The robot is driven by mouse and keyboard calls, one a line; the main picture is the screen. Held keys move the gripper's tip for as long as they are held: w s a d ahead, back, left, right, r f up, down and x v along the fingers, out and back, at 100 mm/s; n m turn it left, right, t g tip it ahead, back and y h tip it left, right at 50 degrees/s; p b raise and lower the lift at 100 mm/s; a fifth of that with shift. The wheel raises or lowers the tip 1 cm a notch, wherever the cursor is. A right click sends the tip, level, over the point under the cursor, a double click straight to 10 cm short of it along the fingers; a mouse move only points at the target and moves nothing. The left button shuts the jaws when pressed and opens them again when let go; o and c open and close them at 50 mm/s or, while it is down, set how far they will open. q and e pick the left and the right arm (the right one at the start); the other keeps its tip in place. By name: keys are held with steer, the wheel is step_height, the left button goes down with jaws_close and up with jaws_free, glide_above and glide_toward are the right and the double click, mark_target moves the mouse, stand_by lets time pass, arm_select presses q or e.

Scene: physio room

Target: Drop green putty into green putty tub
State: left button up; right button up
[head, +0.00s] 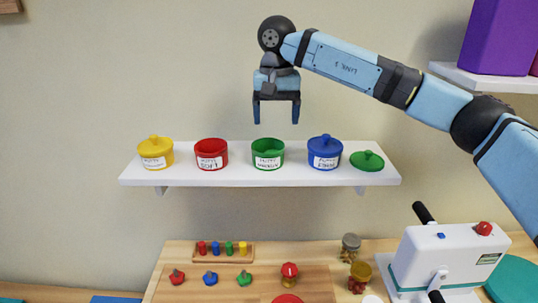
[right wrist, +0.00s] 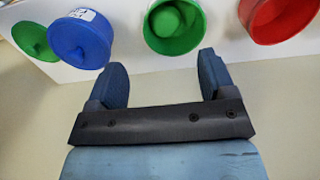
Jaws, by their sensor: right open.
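The green putty tub (head: 268,160) stands upright and lidless on the white wall shelf, between the red and blue tubs. In the right wrist view the tub (right wrist: 156,38) holds a rounded lump of green putty (right wrist: 168,19) inside its walls. My right gripper (head: 276,118) is above the green tub, pointing down, with its fingers apart and nothing between them. Its fingers also show spread and empty in the right wrist view (right wrist: 162,62). The green lid (head: 367,161) lies on the shelf at the right end. My left gripper is not in view.
On the shelf (head: 230,179) stand a lidded yellow tub (head: 155,150), an open red tub (head: 211,148) and a lidded blue tub (head: 325,147). Below, a wooden bench holds a peg rack (head: 223,252), knobs and a white device (head: 445,255). A purple block (head: 497,38) stands upper right.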

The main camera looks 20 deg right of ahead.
step_height(320, 180, up, 14)
steer(key=shift+b, duration=0.4)
steer(key=shift+f, duration=0.2)
